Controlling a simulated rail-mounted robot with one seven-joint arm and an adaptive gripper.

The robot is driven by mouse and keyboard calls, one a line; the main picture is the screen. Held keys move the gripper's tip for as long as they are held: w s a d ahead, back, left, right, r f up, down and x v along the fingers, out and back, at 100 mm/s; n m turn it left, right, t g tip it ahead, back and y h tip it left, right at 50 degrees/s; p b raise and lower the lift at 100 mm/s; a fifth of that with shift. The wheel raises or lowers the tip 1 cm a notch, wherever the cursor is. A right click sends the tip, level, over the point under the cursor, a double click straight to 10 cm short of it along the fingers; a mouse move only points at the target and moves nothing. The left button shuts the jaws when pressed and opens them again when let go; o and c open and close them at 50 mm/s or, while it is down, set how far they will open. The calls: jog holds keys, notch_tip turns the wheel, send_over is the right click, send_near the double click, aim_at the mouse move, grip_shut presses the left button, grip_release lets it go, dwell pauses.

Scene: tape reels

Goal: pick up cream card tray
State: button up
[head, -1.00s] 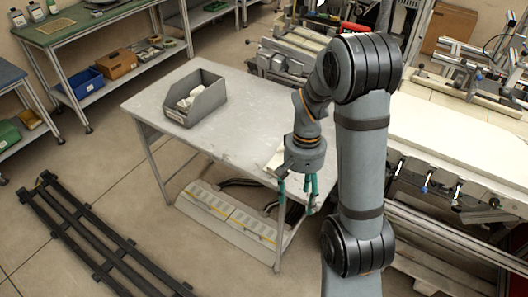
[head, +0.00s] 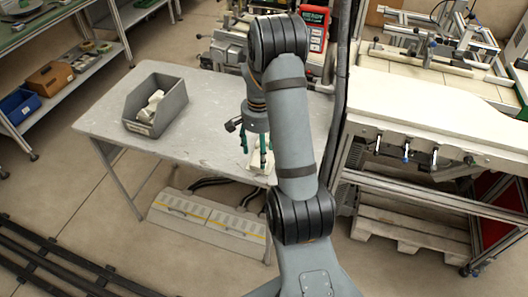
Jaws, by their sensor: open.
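A small cream object (head: 259,164), which looks like the cream card tray, lies on the grey table near its front right corner. It is partly hidden by my arm and fingers. My gripper (head: 256,150), with green fingers, is open and points down over the cream object, one finger on its left and one near its right. I cannot tell whether the fingers touch it.
A grey open bin (head: 170,113) with whitish items stands on the left part of the grey table (head: 205,140). A green-framed shelf unit is at upper left. A white-topped workbench (head: 430,110) stands on the right. The table's middle is clear.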

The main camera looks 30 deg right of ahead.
aim_at(259, 159)
jog(key=shift+s+d+f+p, duration=0.15)
jog(key=shift+f+p, duration=0.2)
jog(key=shift+f, duration=0.3)
jog(key=f, duration=0.1)
jog(key=w+f, duration=0.1)
jog(key=f, duration=0.1)
jog(key=shift+f+p, duration=0.25)
jog(key=shift+p, duration=0.15)
jog(key=shift+s+f, duration=0.15)
jog(key=shift+f, duration=0.1)
jog(key=c, duration=0.3)
jog(key=c, duration=1)
